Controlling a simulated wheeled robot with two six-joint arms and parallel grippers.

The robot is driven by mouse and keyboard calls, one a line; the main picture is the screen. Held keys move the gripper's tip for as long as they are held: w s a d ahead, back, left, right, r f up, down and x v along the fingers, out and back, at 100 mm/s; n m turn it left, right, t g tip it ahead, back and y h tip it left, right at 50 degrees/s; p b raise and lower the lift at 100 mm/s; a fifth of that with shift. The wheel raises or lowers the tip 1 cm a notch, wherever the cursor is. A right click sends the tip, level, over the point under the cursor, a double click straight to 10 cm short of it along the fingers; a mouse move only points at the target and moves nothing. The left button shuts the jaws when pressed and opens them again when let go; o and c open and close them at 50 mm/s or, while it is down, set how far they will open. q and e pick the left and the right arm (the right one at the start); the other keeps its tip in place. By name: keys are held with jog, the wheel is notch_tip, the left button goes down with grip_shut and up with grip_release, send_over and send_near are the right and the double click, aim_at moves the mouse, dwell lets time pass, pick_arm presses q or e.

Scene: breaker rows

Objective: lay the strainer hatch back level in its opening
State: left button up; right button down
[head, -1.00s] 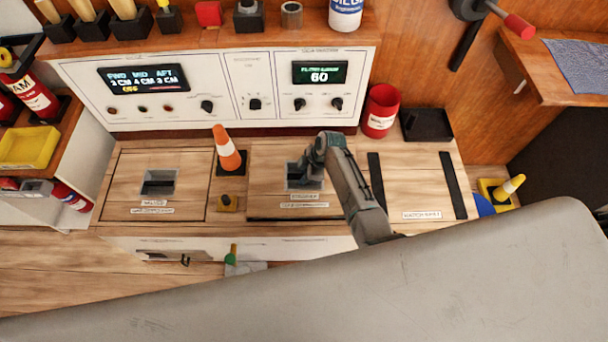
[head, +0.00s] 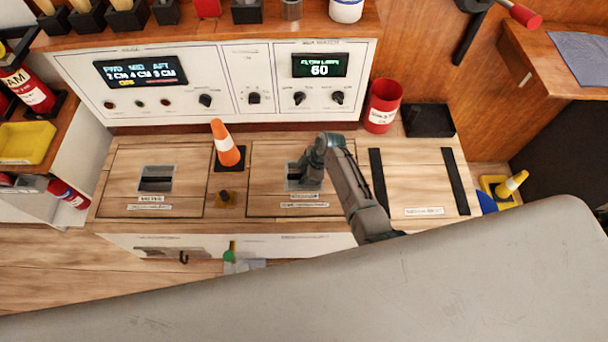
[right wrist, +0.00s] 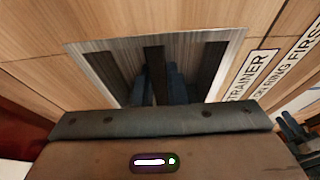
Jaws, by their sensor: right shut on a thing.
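The strainer hatch (head: 268,165) is the middle wooden panel in the deck, with two white labels and a metal recessed pull. It lies in its opening and looks about level with the deck; only a thin dark seam shows along its front edge. My right gripper (head: 304,181) reaches down into the pull from the right. In the right wrist view my fingers (right wrist: 158,85) are shut on the middle bar of the pull (right wrist: 90,62). The arm hides part of the hatch's right side. My left gripper is not in view.
Another hatch (head: 125,175) lies left. A red bin (head: 382,106) and black tray (head: 428,121) stand behind on the right.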

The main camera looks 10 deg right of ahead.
jog(key=shift+w+f, duration=0.1)
jog(key=shift+f, duration=0.1)
jog(key=c, duration=1.4)
grip_release()
jog(key=shift+r, duration=0.1)
jog(key=shift+o, duration=0.2)
jog(key=p+v, duration=0.1)
jog(key=v, duration=0.9)
jog(key=shift+d+r, duration=0.2)
jog(key=shift+r, duration=0.15)
